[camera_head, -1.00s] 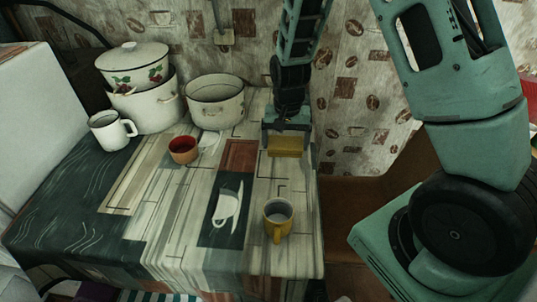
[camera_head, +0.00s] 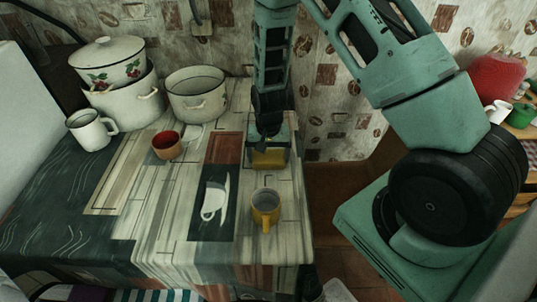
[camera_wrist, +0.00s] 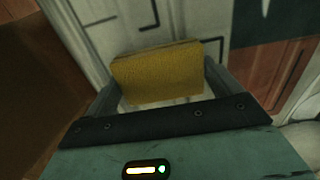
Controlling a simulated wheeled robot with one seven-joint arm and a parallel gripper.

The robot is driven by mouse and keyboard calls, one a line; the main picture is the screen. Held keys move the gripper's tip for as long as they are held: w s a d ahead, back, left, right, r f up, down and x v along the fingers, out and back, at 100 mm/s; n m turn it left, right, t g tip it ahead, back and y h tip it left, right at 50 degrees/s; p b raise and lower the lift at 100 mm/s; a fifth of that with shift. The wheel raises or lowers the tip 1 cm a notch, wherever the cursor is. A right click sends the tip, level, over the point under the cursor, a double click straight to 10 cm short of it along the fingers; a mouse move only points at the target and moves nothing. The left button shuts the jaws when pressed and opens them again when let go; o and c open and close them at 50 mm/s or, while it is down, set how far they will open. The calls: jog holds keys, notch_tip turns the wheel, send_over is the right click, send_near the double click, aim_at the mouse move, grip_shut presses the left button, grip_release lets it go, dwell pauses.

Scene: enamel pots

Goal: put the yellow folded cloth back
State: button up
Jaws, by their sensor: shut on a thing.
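The yellow folded cloth (camera_head: 268,159) is between the fingers of my gripper (camera_head: 268,152), at the right part of the table's far half. My gripper is shut on it. In the wrist view the cloth (camera_wrist: 158,74) spans the gap between the two fingers (camera_wrist: 160,88), with the pale patterned tablecloth behind it. I cannot tell whether the cloth touches the table or hangs just above it.
A yellow mug (camera_head: 265,208) stands in front of my gripper, near the table's right edge. A red-brown cup (camera_head: 166,146), a white mug (camera_head: 90,130), an open enamel pot (camera_head: 196,94) and stacked lidded pots (camera_head: 122,88) stand to the left. The tablecloth (camera_head: 170,215) is bare at front centre.

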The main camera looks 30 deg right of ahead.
aim_at(268, 156)
jog(key=shift+f, duration=0.1)
jog(key=o, duration=0.9)
jog(key=shift+c, duration=0.2)
notch_tip(268, 156, up, 12)
jog(key=s+a+r+n+y, duration=0.1)
jog(key=s+a+r+n, duration=0.6)
jog(key=a, duration=0.6)
jog(key=s+a+r+n, duration=0.3)
jog(key=s, duration=0.5)
jog(key=s+a+r+n, duration=0.3)
jog(key=s+n, duration=0.1)
jog(key=s, duration=0.4)
jog(key=shift+s+r+n+b, duration=0.3)
jog(key=shift+s+r+b, duration=0.05)
jog(key=shift+s, duration=0.05)
